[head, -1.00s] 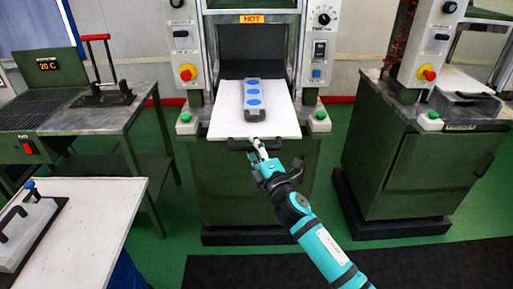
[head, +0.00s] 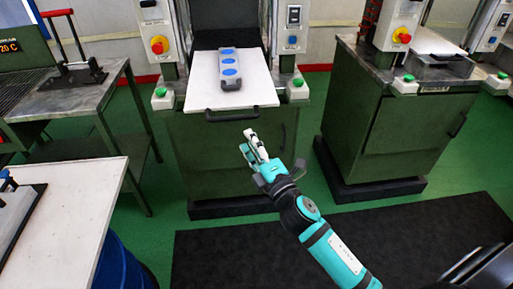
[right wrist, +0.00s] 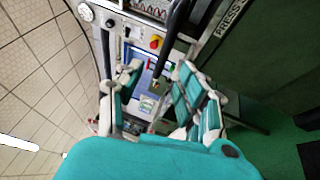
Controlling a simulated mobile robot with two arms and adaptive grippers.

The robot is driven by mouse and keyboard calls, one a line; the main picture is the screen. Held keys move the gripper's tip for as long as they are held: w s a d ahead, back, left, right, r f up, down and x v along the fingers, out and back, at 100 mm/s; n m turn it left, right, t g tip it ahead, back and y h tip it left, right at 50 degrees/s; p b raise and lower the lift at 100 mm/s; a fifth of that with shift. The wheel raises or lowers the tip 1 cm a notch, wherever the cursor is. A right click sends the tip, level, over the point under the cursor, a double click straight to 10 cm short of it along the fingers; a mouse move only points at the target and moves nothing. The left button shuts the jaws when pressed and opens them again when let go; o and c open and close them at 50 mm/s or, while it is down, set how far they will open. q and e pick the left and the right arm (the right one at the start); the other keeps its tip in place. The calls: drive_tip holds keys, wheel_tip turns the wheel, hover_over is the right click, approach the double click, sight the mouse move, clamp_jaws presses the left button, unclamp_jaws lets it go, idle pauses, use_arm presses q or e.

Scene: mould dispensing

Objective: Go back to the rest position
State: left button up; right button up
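My right gripper (head: 248,142) is in front of and below the dark handle (head: 232,114) of the press's white plate (head: 257,93), with a gap between them. In the right wrist view its fingers (right wrist: 158,78) are spread apart with nothing held between them. A dark bar, seemingly the handle, shows beyond them there. A grey mould (head: 230,70) with blue round patches lies on the white plate. My left gripper is not in view.
A green press cabinet (head: 350,120) stands to the right. At left are a metal table (head: 75,100) with a red-handled tool and a white-topped table (head: 70,200). Green floor and a black mat (head: 230,255) lie in front of the press.

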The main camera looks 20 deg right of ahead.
drive_tip(key=shift+s+d, duration=0.1)
drive_tip(key=shift+s, duration=0.65)
wheel_tip(320, 180, down, 23)
drive_tip(key=d+m+g+h, duration=0.2)
drive_tip(key=m+g, duration=0.3)
drive_tip(key=s+d+f+m+g, duration=0.15)
drive_tip(key=s+f, duration=0.25)
drive_tip(key=f, duration=0.5)
drive_tip(key=s+a+f+m+g, duration=0.1)
drive_tip(key=s+f+m+g, duration=0.2)
drive_tip(key=s+f, duration=0.35)
drive_tip(key=s+d+f+m+g, duration=0.1)
drive_tip(key=s+f+m+g, duration=0.3)
drive_tip(key=s+f, duration=0.95)
drive_tip(key=s+f+m+g, duration=0.2)
drive_tip(key=s+f, duration=0.3)
drive_tip(key=s, duration=0.5)
drive_tip(key=s+f+m+g, duration=0.2)
drive_tip(key=s+f, duration=0.3)
drive_tip(key=s, duration=0.5)
drive_tip(key=shift+g, duration=0.65)
